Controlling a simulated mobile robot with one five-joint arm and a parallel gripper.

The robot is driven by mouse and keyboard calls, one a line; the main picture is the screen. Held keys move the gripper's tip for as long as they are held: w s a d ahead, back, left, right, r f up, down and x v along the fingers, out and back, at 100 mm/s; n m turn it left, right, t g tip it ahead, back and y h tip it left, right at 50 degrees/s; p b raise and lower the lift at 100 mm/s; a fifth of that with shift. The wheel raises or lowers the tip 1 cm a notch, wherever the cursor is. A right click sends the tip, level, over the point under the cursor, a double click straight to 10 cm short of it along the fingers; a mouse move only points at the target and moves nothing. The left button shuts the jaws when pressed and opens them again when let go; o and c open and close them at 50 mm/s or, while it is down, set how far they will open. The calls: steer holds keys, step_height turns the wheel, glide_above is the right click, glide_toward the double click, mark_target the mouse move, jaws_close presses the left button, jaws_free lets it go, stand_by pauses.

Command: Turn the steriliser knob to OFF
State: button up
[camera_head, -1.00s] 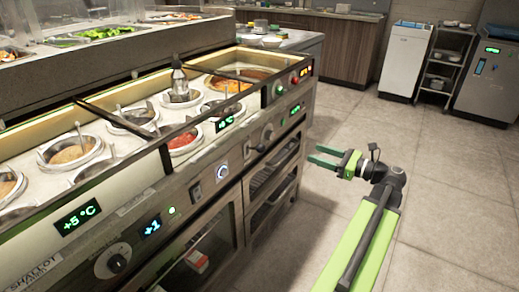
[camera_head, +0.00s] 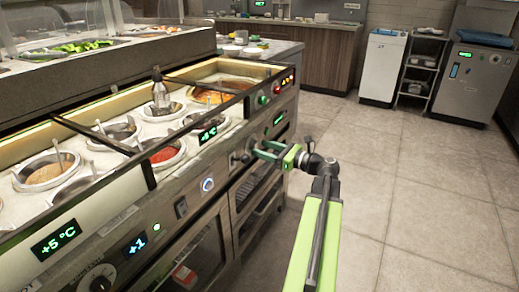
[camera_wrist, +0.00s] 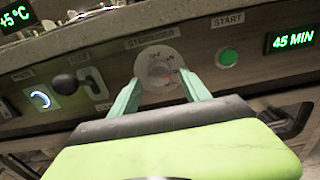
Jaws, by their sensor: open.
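The steriliser knob (camera_wrist: 160,72) is a round grey knob on a pale dial, under a STERILISER label in the wrist view. My gripper (camera_wrist: 157,92) is open, with one green finger on each side of the dial's lower part. Whether the fingers touch the knob cannot be told. In the head view my gripper (camera_head: 262,150) is at the counter's front panel and largely hides the knob.
A green START button (camera_wrist: 228,57) and a 45 MIN display (camera_wrist: 291,39) are right of the knob. A black ball-ended lever (camera_wrist: 66,84) and a lit blue ring (camera_wrist: 40,99) are to its left. Sauce wells (camera_head: 43,170) line the counter. The floor (camera_head: 430,190) at right is clear.

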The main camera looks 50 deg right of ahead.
steer(key=shift+w+a, duration=0.15)
steer(key=shift+w, duration=0.5)
jaws_close()
